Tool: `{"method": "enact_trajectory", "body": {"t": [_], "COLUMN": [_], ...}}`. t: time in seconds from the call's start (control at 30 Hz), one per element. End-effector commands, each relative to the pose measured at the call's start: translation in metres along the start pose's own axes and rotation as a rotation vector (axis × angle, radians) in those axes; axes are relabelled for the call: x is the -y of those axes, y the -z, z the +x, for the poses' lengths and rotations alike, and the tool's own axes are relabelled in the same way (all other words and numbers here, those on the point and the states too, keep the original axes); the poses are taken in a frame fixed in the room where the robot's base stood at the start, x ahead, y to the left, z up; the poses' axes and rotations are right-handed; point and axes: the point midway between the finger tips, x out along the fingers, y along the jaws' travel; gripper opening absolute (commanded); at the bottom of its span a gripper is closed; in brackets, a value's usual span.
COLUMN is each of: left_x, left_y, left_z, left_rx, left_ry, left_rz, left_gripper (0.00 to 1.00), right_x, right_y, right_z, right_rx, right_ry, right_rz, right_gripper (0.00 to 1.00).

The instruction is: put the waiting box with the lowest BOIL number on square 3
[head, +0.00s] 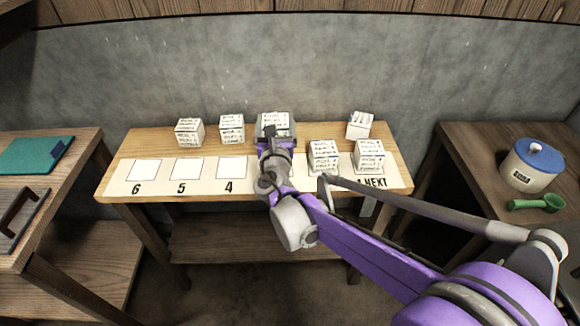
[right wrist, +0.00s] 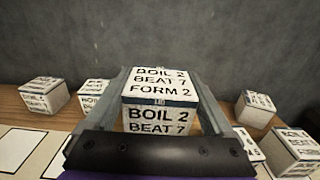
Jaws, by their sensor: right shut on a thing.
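My right gripper (head: 274,133) is shut on a white box (right wrist: 160,88) at the back of the table. In the right wrist view it reads BOIL 2, BEAT 7, FORM 2. The box sits upright between the two grey fingers; I cannot tell whether it touches the table. Other back-row boxes are two at left (head: 189,132) (head: 231,128) and one turned box (head: 360,125) at right; their numbers are too small to read. My right arm hides the square 3 area beside square 4 (head: 231,168). My left gripper is not in view.
Squares 6 (head: 137,170), 5 (head: 187,169) and 4 are empty. A blue-lidded pot (head: 532,165) and green scoop (head: 537,203) are on the right table.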

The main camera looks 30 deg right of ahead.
Motion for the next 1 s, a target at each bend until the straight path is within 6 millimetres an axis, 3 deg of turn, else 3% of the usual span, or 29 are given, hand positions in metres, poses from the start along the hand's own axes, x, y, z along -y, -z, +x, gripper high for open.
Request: {"method": "enact_trajectory", "body": {"t": [0.3, 0.53, 0.7, 1.0], "left_x": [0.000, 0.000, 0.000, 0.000], "left_y": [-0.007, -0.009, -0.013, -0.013], "left_z": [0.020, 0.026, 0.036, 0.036], "left_rx": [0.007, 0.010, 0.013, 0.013], "left_ry": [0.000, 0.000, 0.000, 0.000], "left_rz": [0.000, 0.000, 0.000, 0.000], "left_gripper": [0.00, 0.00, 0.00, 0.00], "right_x": [-0.001, -0.001, -0.001, -0.001], "right_y": [0.053, 0.071, 0.096, 0.100], "right_z": [0.001, 0.000, 0.001, 0.000], "right_rx": [-0.001, 0.000, 0.000, 0.001], "right_ry": [-0.001, 0.000, 0.000, 0.000], "right_rz": [-0.001, 0.000, -0.001, 0.000], "right_gripper": [0.21, 0.21, 0.21, 0.21]}}
